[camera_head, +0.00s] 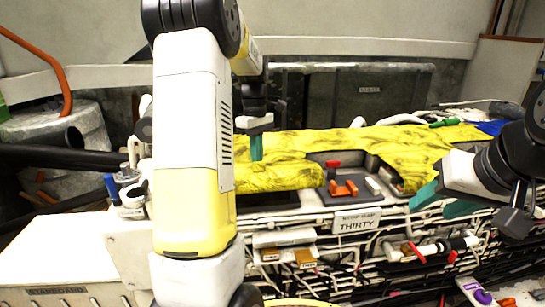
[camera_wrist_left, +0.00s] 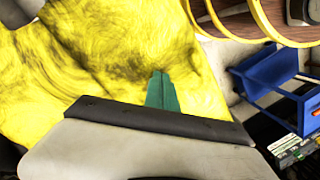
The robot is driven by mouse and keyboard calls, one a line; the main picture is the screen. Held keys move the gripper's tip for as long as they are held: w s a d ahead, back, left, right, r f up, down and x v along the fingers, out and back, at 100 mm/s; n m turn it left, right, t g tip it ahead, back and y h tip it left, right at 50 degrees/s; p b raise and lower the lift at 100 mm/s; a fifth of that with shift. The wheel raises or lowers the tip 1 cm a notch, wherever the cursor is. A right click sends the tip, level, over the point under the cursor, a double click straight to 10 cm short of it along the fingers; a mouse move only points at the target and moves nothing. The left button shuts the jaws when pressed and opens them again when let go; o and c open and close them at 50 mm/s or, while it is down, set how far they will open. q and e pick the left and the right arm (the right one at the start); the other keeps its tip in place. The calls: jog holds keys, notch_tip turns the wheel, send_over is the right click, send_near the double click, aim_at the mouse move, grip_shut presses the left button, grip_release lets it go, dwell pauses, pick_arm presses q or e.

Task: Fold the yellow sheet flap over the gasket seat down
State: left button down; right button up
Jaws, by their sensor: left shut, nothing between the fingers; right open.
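The yellow sheet (camera_head: 375,137) lies creased over the top of the long machine housing. Its near-left part, a rolled or folded flap (camera_head: 280,177), lies along the front edge. My left gripper (camera_head: 256,150) points down at the sheet, shut and empty, its green fingertips at or just above the yellow surface. In the left wrist view the green fingertips (camera_wrist_left: 162,92) are together against the yellow sheet (camera_wrist_left: 130,50); whether they touch it I cannot tell. My right gripper (camera_head: 440,200) is open and empty at the right, before the housing's front edge. The gasket seat cannot be made out clearly.
A recess with orange and red parts (camera_head: 343,187) lies right of the flap. A plate marked THIRTY (camera_head: 356,223) is on the front, above dense pipes and cables. Blue-handled tools (camera_head: 112,187) stand at left. A green-handled tool (camera_head: 444,123) lies at the back right.

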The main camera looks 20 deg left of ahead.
aim_at(258, 171)
pick_arm(q)
jog(key=shift+s+d+f, duration=0.1)
jog(key=shift+s+f, duration=0.15)
jog(key=shift+f, duration=0.4)
jog(key=shift+s+d+f, duration=0.15)
jog(key=shift+s+f, duration=0.1)
jog(key=shift+f, duration=0.35)
jog(key=shift+s+d+f, duration=0.1)
jog(key=shift+s+f, duration=0.15)
jog(key=shift+f, duration=0.4)
jog(key=w+r, duration=0.1)
jog(key=r, duration=0.1)
jog(key=w+a+r, duration=0.1)
jog(key=r, duration=0.4)
jog(key=shift+w+a+r, duration=0.2)
jog(key=shift+w, duration=0.2)
